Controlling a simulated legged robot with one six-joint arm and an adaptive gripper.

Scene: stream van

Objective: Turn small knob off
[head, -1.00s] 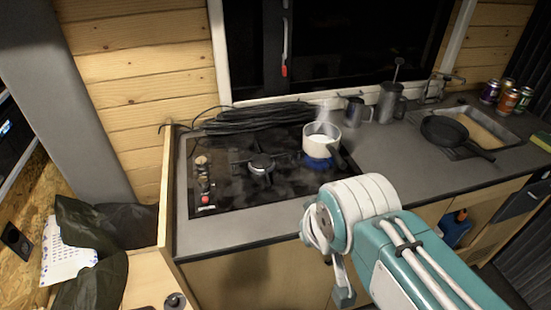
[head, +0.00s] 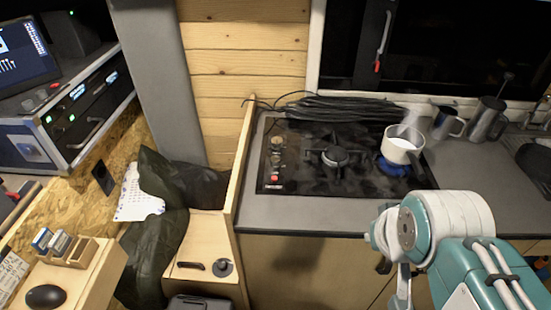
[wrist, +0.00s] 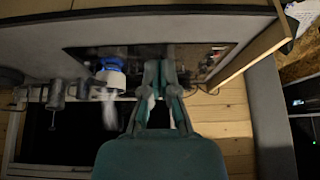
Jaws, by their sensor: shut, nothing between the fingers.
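The black cooktop (head: 300,186) has a column of small knobs (head: 277,160) along its left side; which one is the small knob is hard to tell. In the wrist view, which is upside down, the cooktop (wrist: 85,55) lies behind my fingers and the knobs (wrist: 208,62) show just right of them. My gripper (wrist: 160,66) is shut and empty, apart from the knobs. A steaming white pot (head: 402,150) stands over a blue flame at the cooktop's right.
A wooden panel (head: 240,165) rises left of the cooktop. Black cables (head: 345,107) lie behind it. Metal jugs (head: 486,120) stand to the right. The grey counter's front strip (head: 330,214) is clear. A low wooden cabinet (head: 204,254) and dark cloth (head: 150,240) are at left.

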